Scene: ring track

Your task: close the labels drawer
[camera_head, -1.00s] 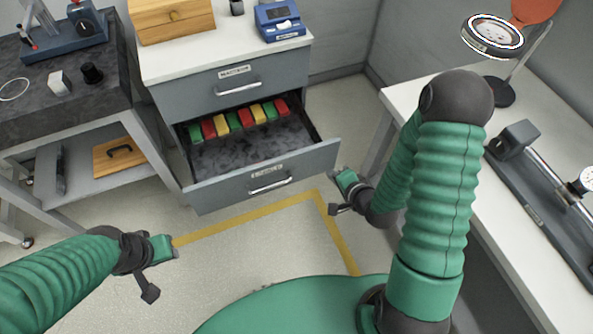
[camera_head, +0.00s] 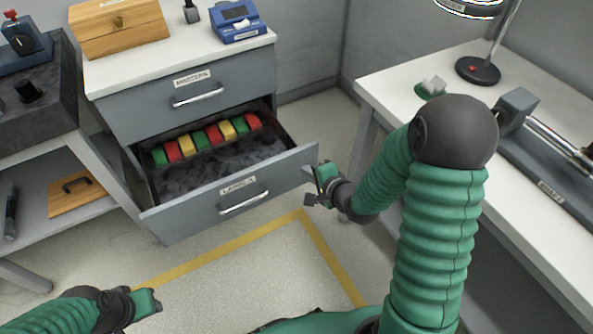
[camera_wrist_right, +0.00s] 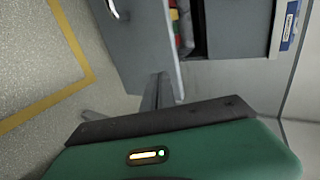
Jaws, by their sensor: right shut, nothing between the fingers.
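The labels drawer (camera_head: 280,187) is the lower drawer of the grey cabinet. It stands pulled out, with a silver handle (camera_head: 243,203) and a row of red, yellow and green blocks (camera_head: 207,138) at its back. My right gripper (camera_head: 315,183) is shut and empty beside the right end of the drawer front. In the right wrist view the drawer front (camera_wrist_right: 140,40) rises just ahead of the fingers; whether they touch it I cannot tell. My left gripper (camera_head: 148,304) is low at the left, away from the cabinet, and its fingers are not clear.
The masters drawer (camera_head: 190,92) above is closed. A wooden box (camera_head: 120,30) and a blue device (camera_head: 237,22) stand on the cabinet top. A white bench (camera_head: 395,85) with a lamp is at the right, a dark-topped table at the left. Yellow tape (camera_head: 230,243) marks the open floor.

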